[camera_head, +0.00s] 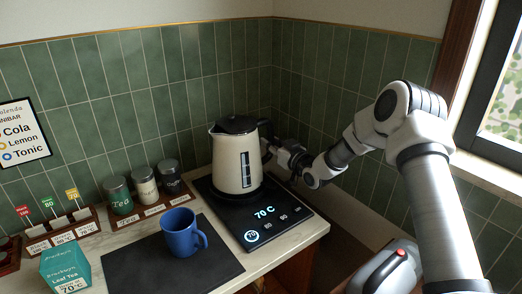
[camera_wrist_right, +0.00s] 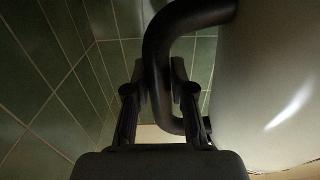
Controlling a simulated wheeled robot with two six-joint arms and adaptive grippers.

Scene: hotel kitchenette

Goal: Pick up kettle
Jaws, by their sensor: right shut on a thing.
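The kettle (camera_head: 237,160) has a cream body, a black lid and a black handle. It stands upright on a black base (camera_head: 222,205) whose display reads 70 °C, at the back corner of the counter. My right gripper (camera_head: 272,152) is at the kettle's right side, on the handle. In the right wrist view the black handle (camera_wrist_right: 158,60) passes between the two fingers of my right gripper (camera_wrist_right: 160,82), which are shut on it. The pale kettle body (camera_wrist_right: 270,80) fills the right of that view. My left gripper is not in view.
A blue mug (camera_head: 182,236) stands on a dark mat (camera_head: 135,268) in front of the kettle. Several canisters (camera_head: 145,188) stand in a rack on the left. A teal tea box (camera_head: 66,270) is at the front left. Tiled walls close the corner behind.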

